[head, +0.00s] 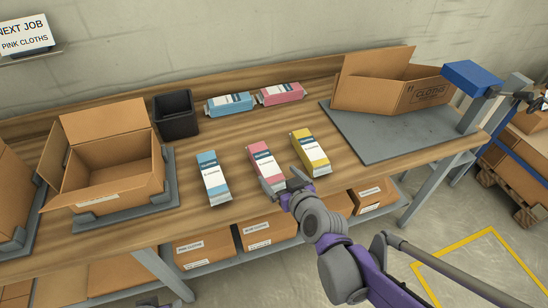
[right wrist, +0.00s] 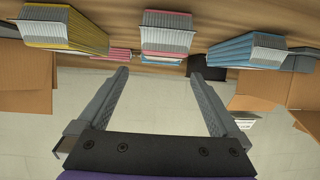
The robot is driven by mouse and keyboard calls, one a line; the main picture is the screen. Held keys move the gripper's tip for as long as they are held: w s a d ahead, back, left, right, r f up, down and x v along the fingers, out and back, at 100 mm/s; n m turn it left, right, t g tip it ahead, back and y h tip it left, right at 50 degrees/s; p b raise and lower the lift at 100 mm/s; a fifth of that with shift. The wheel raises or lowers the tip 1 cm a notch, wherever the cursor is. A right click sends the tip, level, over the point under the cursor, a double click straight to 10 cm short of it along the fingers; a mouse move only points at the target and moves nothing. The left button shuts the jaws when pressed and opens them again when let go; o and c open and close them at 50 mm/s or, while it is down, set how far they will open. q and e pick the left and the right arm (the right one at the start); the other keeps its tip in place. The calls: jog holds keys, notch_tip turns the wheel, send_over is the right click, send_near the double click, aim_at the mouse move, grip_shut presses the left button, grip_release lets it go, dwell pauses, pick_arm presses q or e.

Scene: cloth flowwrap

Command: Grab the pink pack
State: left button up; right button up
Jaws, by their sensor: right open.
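A pink and white pack (head: 265,163) lies on the wooden bench in the middle of a front row, between a blue pack (head: 213,178) and a yellow pack (head: 309,152). A second pink pack (head: 281,93) lies farther back beside another blue pack (head: 229,103). My right gripper (head: 285,184) is open at the near end of the front pink pack. In the right wrist view, that pink pack's end (right wrist: 166,38) shows ahead of the open, empty fingers (right wrist: 160,76), roughly centred between them.
An open carton (head: 110,165) sits on a grey tray at left, with a black bin (head: 176,114) behind it. Another open carton (head: 400,92) stands on a grey plate at right. Boxes (head: 203,248) fill the shelf below. A sign (head: 25,37) reads "NEXT JOB PINK CLOTHS".

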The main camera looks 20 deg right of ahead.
aim_at(267, 164)
jog(key=b+x, duration=0.1)
jog(key=x, duration=0.3)
jog(key=shift+w+a+f, duration=0.15)
jog(key=shift+w, duration=0.1)
jog(key=b+x, duration=0.2)
jog(key=x, duration=0.3)
jog(key=shift+s, duration=0.1)
jog(key=shift+w+f, duration=0.2)
jog(key=shift+w, duration=0.3)
jog(key=c, duration=1.3)
